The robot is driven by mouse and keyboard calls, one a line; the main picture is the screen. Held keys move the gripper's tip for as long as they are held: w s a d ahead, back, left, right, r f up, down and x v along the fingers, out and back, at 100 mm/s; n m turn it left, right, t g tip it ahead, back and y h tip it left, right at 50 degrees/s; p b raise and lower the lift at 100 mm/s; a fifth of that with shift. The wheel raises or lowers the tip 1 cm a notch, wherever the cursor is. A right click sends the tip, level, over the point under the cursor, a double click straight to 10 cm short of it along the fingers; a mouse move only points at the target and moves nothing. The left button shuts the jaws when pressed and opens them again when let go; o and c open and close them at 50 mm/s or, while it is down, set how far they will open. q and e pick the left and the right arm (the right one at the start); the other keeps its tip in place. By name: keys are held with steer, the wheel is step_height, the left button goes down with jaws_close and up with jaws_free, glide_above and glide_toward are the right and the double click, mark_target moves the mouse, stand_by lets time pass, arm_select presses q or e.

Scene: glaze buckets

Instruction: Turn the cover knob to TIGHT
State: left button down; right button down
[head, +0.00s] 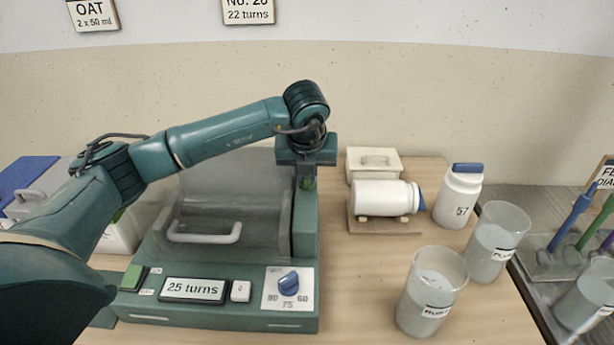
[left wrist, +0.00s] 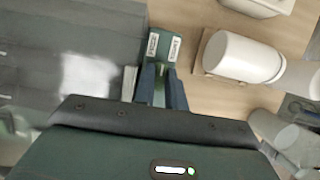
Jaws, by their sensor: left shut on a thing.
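The green machine (head: 215,312) stands on the table with a clear cover (head: 225,185) that has a white handle (head: 205,235). My left gripper (head: 307,182) points down at the top of the post on the machine's right side. In the left wrist view its fingers (left wrist: 161,88) are closed on the cover knob (left wrist: 160,69), which they mostly hide. Two small white labels (left wrist: 152,44) sit on the green post top beyond the knob; I cannot read them surely. Which label the knob points at is not clear. My right gripper is out of view.
The machine front has a "25 turns" display (head: 193,290) and a blue dial (head: 288,282). To its right are a white jar lying on a wooden rest (head: 385,227), an upright jar (head: 460,195) marked 57, and two labelled cups (head: 430,290). A lidded white box (head: 373,164) stands behind.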

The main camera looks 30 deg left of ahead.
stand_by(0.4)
arm_select(q)
steer(key=c, duration=1.7)
jaws_free()
